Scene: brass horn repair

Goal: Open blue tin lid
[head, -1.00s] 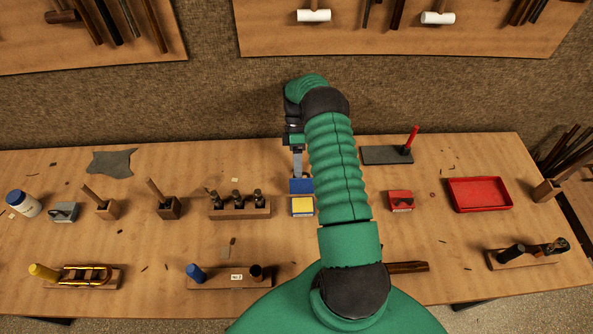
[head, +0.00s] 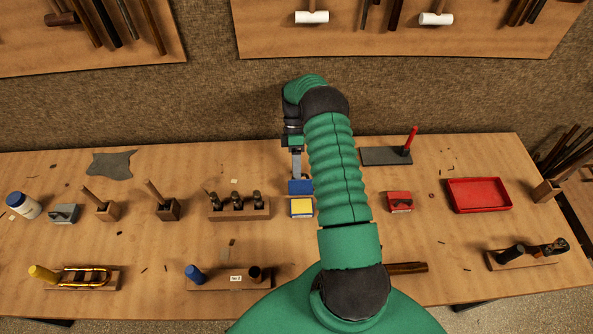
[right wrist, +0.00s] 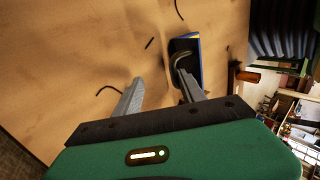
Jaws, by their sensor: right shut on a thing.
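The blue tin's lid (head: 300,187) stands raised at the back of the tin, near the middle of the bench. The yellow inside of the tin (head: 301,208) shows in front of it. In the right wrist view the blue lid (right wrist: 194,64) shows its outer face with a dark curved handle (right wrist: 183,57) and a thin yellow edge beside it. My right gripper (head: 297,170) comes in from behind the lid; in the wrist view (right wrist: 160,80) one finger meets the handle. It is shut on the handle, though the exact contact is partly hidden. My left gripper is not in view.
A wooden block with several tools (head: 240,209) stands left of the tin. A red tin (head: 400,201), a red tray (head: 479,195) and a dark plate with a red handle (head: 380,156) are to the right. Small dark scraps lie about.

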